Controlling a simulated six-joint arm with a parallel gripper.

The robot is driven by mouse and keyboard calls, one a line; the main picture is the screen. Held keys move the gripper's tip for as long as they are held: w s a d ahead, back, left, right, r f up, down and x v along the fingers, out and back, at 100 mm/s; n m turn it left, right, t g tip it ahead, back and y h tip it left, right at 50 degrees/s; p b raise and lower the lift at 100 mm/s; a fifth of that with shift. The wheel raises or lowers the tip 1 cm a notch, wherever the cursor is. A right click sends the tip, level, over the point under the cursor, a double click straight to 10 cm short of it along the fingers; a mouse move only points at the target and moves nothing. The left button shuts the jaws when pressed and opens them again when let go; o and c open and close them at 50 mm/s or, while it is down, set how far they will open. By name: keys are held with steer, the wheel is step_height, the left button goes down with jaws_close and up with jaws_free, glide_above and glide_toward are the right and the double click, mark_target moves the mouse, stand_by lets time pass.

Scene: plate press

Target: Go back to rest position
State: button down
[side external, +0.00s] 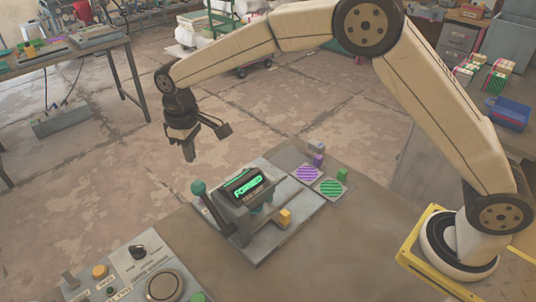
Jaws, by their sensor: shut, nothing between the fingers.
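My gripper (190,154) hangs at the left end of my arm, pointing down. It is shut and empty, in the air above and beyond the press. The press (240,212) stands on a grey base plate near the table's far edge. It has a lit green display (248,186) and a lever with a teal ball knob (198,188). A small yellow block (285,217) sits on the base at the press's right side.
A purple striped plate (307,173) and a green striped plate (331,188) lie right of the press, with small purple (319,160), green (342,174) and grey blocks (316,146) close by. A control panel (140,275) is at front left. Bare table lies between press and my base.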

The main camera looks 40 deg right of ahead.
steer(key=s+d+m, duration=0.1)
steer(key=s+d, duration=0.2)
steer(key=d, duration=0.1)
steer(key=s+d+m, duration=0.1)
steer(key=s+d, duration=0.2)
steer(key=d, duration=0.1)
steer(key=s+d+m+t, duration=0.1)
steer(key=s+d, duration=0.1)
steer(key=d, duration=0.2)
steer(key=shift+s+d, duration=0.15)
steer(key=shift+s, duration=0.25)
steer(key=s+d+f+m, duration=0.1)
steer(key=s+d, duration=0.3)
steer(key=s, duration=0.3)
steer(key=s+d+f+m+t, duration=0.1)
steer(key=s+d, duration=0.3)
steer(key=s, duration=0.4)
steer(key=shift+f+m, duration=0.35)
steer(key=shift+m, duration=0.05)
